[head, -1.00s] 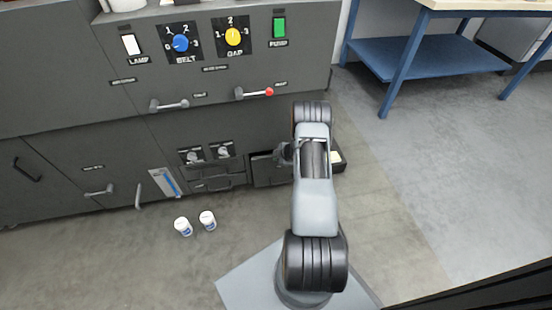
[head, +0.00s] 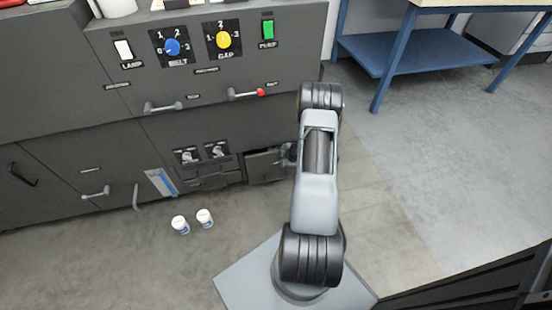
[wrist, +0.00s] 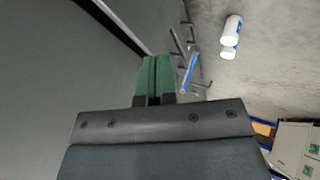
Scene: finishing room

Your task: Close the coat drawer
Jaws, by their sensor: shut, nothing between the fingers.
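A grey drawer front (head: 266,166) sits low on the cabinet, just left of my arm in the head view. My arm covers its right side, so I cannot tell how far it stands out. No label there is readable, so I cannot tell for certain that it is the coat drawer. My gripper (wrist: 153,62) shows in the wrist view with its green fingers together and nothing between them. The fingers are beside a large grey surface (wrist: 75,75); contact cannot be told. In the head view my arm hides the gripper.
The grey cabinet (head: 225,115) carries knobs, switches and levers above, and a handled drawer (head: 213,182) left of the grey front. Two white bottles (head: 180,225) (head: 205,218) stand on the floor. A blue-framed table (head: 420,50) is at the back right. Floor at right is clear.

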